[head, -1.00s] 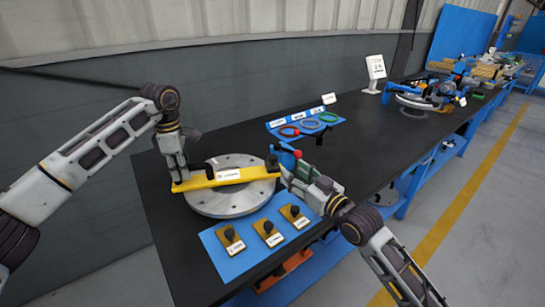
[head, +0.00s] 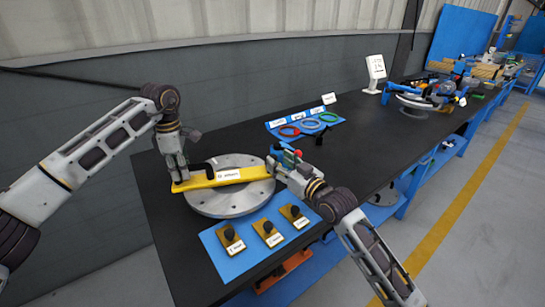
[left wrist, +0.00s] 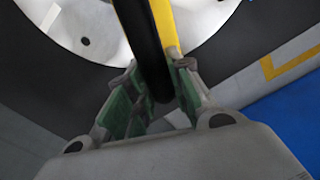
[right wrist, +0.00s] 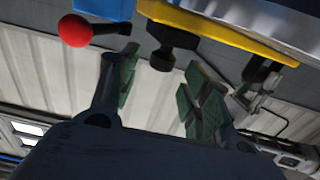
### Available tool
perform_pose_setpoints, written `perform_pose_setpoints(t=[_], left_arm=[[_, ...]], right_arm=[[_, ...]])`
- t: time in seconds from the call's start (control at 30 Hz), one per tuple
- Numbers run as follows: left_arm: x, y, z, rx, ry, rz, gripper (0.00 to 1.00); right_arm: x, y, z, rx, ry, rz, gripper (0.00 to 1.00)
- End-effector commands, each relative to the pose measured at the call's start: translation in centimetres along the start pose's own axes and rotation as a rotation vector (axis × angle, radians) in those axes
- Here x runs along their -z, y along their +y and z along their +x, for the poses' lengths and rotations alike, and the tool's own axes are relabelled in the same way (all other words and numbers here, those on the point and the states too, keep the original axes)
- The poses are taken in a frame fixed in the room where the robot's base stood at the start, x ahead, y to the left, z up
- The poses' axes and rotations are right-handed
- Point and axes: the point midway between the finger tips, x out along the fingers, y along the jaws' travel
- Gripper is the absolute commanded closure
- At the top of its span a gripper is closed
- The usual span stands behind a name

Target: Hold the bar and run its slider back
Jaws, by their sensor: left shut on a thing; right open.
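The yellow bar (head: 218,180) with a white label lies across a round grey flange (head: 225,208). My left gripper (head: 180,176) is at its left end; in the left wrist view the gripper (left wrist: 157,88) is shut on a black handle (left wrist: 143,35) along the bar. My right gripper (head: 276,163) is open at the bar's right end. In the right wrist view a black knob (right wrist: 170,45) on the bar stands between the open fingers (right wrist: 160,68). Beside it are a blue block (right wrist: 103,7) and a red ball (right wrist: 74,30) on a black lever. I cannot tell which part is the slider.
A blue mat (head: 247,262) with three black-knobbed yellow blocks lies in front of the flange. A white sign (head: 375,70) stands further back. The black table top between is mostly clear.

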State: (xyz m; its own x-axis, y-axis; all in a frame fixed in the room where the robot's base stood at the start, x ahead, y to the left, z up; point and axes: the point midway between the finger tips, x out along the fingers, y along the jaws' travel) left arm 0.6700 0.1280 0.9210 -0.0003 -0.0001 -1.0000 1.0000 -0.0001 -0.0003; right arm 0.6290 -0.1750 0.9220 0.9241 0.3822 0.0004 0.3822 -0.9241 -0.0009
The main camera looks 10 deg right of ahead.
Motion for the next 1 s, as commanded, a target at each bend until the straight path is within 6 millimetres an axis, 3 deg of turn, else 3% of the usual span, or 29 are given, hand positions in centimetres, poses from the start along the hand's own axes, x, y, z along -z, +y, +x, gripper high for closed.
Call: perform_pose_setpoints(t=[0.5, 1.0], left_arm=[[0.0, 0.0, 0.0, 0.0, 0.0, 0.0, 1.0], [0.0, 0.0, 0.0, 0.0, 0.0, 0.0, 1.0]], right_arm=[[0.0, -0.1, 3.9, 0.001, 0.0, -0.001, 0.52], [0.0, -0.1, 4.5, 0.001, -0.001, -0.001, 0.55]])
